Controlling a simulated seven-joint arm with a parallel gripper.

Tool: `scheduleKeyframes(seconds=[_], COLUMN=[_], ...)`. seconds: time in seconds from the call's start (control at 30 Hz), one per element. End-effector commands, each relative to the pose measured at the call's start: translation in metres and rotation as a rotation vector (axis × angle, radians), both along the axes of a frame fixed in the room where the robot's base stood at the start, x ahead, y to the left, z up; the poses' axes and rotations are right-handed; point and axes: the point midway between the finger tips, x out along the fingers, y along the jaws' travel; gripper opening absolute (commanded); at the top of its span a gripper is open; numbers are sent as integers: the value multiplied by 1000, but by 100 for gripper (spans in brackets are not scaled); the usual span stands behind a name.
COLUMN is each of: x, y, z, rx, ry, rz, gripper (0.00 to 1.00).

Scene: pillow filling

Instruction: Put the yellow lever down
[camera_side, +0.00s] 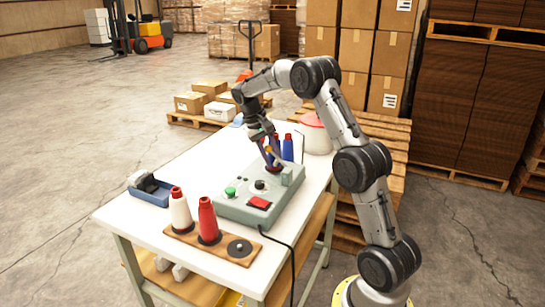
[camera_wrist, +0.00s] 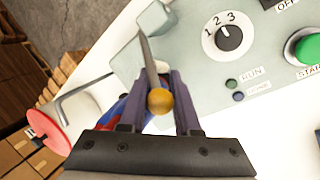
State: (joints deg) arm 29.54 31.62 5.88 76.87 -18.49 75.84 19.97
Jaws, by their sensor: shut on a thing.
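The yellow lever is a thin metal rod with a yellow ball knob (camera_wrist: 159,102) at its end. The knob sits between the two fingers of my gripper (camera_wrist: 158,105), which is shut on it in the wrist view. The rod runs from the knob to a pale grey-green block (camera_wrist: 155,20) on the control box (camera_side: 240,203). In the side view my gripper (camera_side: 270,152) is over the far end of the box, and its fingers hide much of the lever. How far the lever leans is hard to tell.
The box bears a 1-2-3 dial (camera_wrist: 229,37), a green START button (camera_wrist: 307,50) and a red switch (camera_side: 259,202). Blue and red cones (camera_side: 288,147) stand close behind my gripper. White (camera_side: 181,212) and red (camera_side: 208,220) cones stand in front. A blue tray (camera_side: 150,197) is at left.

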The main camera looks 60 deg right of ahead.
Motion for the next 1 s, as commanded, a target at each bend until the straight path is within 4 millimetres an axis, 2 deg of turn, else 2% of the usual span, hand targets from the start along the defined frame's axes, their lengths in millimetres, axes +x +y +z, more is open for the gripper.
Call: scheduleKeyframes(seconds=[0.3, 0.33, 0.47, 0.83, 1.0], x=[1, 1, 1, 1, 8], y=[0, 0, 0, 0, 4], z=[1, 1, 1, 3, 22], rx=[-2, -2, -2, 0, -3], ry=[-5, -6, -3, -2, -5], rz=[2, 2, 2, 2, 3], gripper=[0, 36, 60, 61, 61])
